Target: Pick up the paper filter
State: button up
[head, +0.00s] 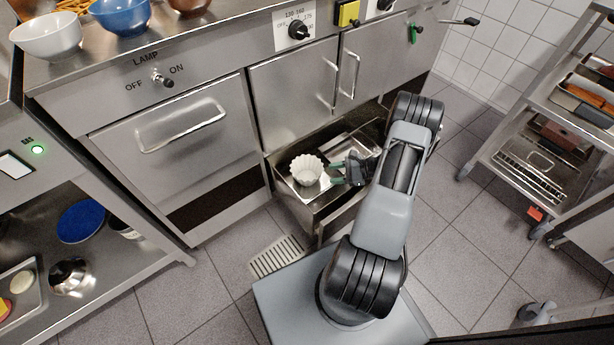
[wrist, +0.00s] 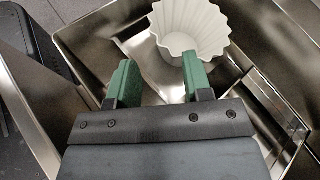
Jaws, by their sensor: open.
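The paper filter (head: 306,170) is a white fluted cup. It stands upright in the open metal drawer (head: 290,190) low under the counter. In the wrist view the paper filter (wrist: 190,28) is at the top, just beyond the fingertips. My gripper (head: 338,174) reaches into the drawer space from the right, with its green fingers pointing at the filter. In the wrist view my gripper (wrist: 158,75) is open, and nothing is held between its fingers. The right fingertip is close to the filter's lower rim; I cannot tell if they touch.
The drawer's metal walls (wrist: 85,75) surround the filter and the fingers. Cabinet doors (head: 295,95) stand above the drawer. A shelf with a blue plate (head: 81,221) is at left, a metal rack (head: 530,165) at right. A floor grate (head: 277,257) lies in front.

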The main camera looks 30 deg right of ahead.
aim_at(311, 181)
jog(key=b+x, duration=0.1)
jog(key=x, duration=0.3)
jog(key=shift+a+f, duration=0.1)
jog(key=shift+a, duration=0.05)
jog(key=b+x, duration=0.2)
jog(key=x, duration=0.2)
jog(key=shift+s+f, duration=0.15)
jog(key=shift+f, duration=0.05)
jog(key=shift+w+a+f, duration=0.1)
jog(key=shift+w+a, duration=0.2)
jog(key=shift+a, duration=0.2)
grip_shut()
